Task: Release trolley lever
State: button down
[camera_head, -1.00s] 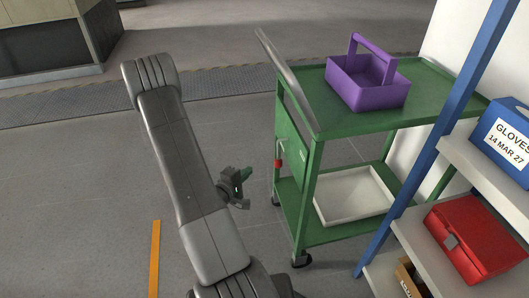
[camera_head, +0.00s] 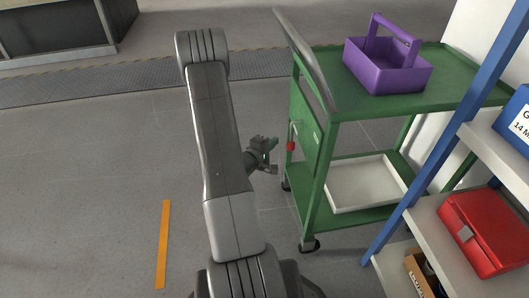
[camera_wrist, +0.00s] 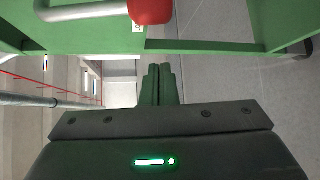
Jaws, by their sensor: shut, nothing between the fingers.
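The green trolley (camera_head: 375,107) stands right of my arm in the head view. Its lever is a thin metal rod with a red end (camera_head: 291,146), hanging at the trolley's near left end, below the grey push handle (camera_head: 303,58). My gripper (camera_head: 273,162) is just left of and slightly below the red end in that picture, apparently apart from it. In the wrist view the lever's red end (camera_wrist: 151,10) and its metal rod (camera_wrist: 85,12) cross the top edge, partly cut off. My gripper's fingers (camera_wrist: 157,72) are together and empty, pointing toward the green trolley frame.
A purple basket (camera_head: 390,72) sits on the trolley's top, and a white tray (camera_head: 362,187) lies on its lower shelf. A blue-posted rack (camera_head: 432,170) with a red box (camera_head: 486,232) stands close at right. Floor left of my arm is clear, with an orange stripe (camera_head: 163,245).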

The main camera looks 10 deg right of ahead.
jog(key=s+d, duration=0.1)
jog(key=s+d+b, duration=0.1)
jog(key=shift+s+d+r, duration=0.3)
jog(key=shift+s+r, duration=0.05)
jog(key=shift+r, duration=0.1)
jog(key=shift+s+p, duration=0.25)
jog(key=shift+p, duration=0.45)
